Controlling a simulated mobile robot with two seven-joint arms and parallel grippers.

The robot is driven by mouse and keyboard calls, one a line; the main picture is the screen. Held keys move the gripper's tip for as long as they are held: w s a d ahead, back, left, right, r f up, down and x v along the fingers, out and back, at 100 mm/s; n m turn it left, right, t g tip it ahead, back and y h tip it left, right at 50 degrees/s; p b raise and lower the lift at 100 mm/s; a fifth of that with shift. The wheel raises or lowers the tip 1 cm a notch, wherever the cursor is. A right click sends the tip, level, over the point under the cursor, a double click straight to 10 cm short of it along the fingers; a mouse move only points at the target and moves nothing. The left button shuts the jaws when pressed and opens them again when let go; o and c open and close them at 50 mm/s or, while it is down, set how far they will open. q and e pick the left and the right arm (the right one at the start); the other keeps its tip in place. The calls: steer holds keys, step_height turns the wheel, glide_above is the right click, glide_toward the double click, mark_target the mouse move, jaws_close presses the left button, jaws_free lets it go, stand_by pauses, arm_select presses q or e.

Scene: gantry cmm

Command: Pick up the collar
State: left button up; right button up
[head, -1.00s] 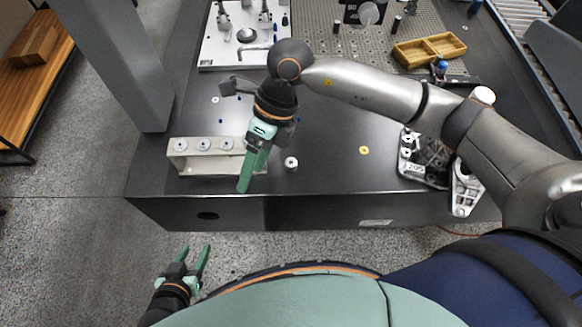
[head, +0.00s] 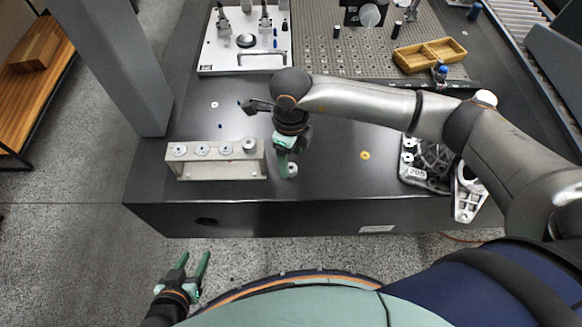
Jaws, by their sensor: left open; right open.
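The collar (head: 293,169), a small silver ring-like cylinder, stands on the dark table near its front edge, partly hidden by my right gripper. My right gripper (head: 284,173) points down over it, open, with its green fingers at the collar's left side in the picture. I cannot tell whether the collar is between the fingers or touching them. My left gripper (head: 194,259) is open and empty, low in front of the table, away from the collar.
A beige rack (head: 218,170) with several silver round parts stands left of the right gripper. A yellow washer (head: 365,155) and a grey casting (head: 425,161) lie to the right. A wooden tray (head: 430,52) is at the back. The table between is mostly clear.

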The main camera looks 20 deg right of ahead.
mark_target(291, 168)
step_height(291, 168, down, 4)
steer(key=shift+r, duration=0.25)
jaws_close()
stand_by(0.5)
